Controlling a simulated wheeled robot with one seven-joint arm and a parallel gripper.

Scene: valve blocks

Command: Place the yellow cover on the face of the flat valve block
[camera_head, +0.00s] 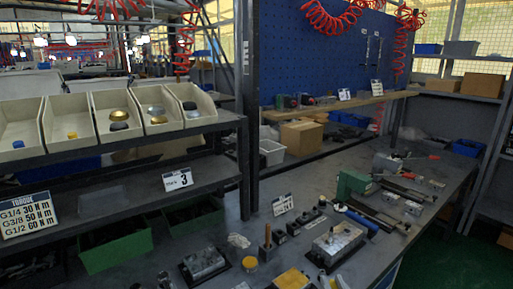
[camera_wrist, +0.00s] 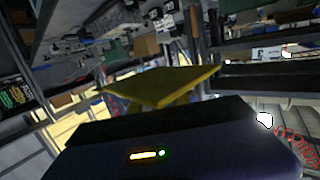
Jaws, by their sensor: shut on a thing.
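The yellow cover (camera_wrist: 165,86) is a flat plate held in front of my gripper (camera_wrist: 165,106) in the wrist view. My gripper is shut on it; the fingertips are mostly hidden behind the plate. In the head view, my gripper cannot be made out. A grey metal valve block (camera_head: 203,261) on a dark base lies flat on the bench at the lower middle. Another metal block (camera_head: 338,241) with a fitting on top lies to its right. Which one is the flat valve block I cannot tell. A flat yellow patch (camera_head: 291,279) shows at the bottom edge.
A round yellow piece (camera_head: 250,264) and a wooden-handled tool (camera_head: 267,244) stand between the blocks. A shelf with cream bins (camera_head: 115,112) is at left, above a green crate (camera_head: 115,250). A dark post (camera_head: 248,110) rises behind the bench. Tools and a green machine (camera_head: 352,185) lie farther right.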

